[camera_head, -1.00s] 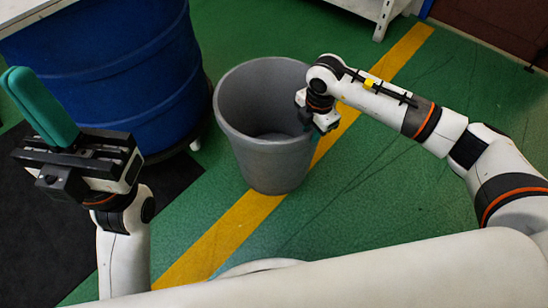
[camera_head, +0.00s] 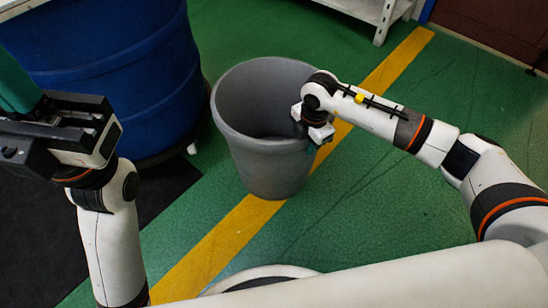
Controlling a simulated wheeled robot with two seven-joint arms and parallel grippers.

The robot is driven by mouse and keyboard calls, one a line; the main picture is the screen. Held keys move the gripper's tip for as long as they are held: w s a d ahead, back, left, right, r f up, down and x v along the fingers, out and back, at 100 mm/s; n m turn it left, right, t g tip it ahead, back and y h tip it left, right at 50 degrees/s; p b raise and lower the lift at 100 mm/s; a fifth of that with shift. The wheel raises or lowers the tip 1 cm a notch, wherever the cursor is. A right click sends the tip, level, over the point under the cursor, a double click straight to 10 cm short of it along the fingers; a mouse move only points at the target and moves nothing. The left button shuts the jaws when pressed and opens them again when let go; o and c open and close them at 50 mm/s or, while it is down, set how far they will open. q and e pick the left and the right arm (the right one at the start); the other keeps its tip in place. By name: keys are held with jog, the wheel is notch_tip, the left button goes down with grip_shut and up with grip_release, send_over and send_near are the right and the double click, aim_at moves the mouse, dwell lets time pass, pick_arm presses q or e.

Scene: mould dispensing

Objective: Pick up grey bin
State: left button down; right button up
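The grey bin (camera_head: 262,165) stands upright on the green floor in the middle of the head view, its open top towards me and its inside looking empty. My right gripper (camera_head: 305,130) is at the bin's right rim, pointing down. Its fingers are mostly hidden by the wrist and the rim, so I cannot tell whether they are open or around the wall. My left gripper (camera_head: 18,85) is raised at the left edge, apart from the bin. Its teal fingers lie close together, their tips cut off by the picture edge.
A large blue barrel (camera_head: 105,75) stands close to the left of the bin. A yellow floor stripe (camera_head: 225,240) runs diagonally under the bin. A white rack (camera_head: 382,18) stands at the back. Green floor to the right is clear under my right arm.

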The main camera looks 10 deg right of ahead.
jog(key=shift+f, duration=0.25)
dwell(0.3)
grip_shut()
dwell(1.2)
jog(key=shift+w+r, duration=0.15)
jog(key=shift+r, duration=0.05)
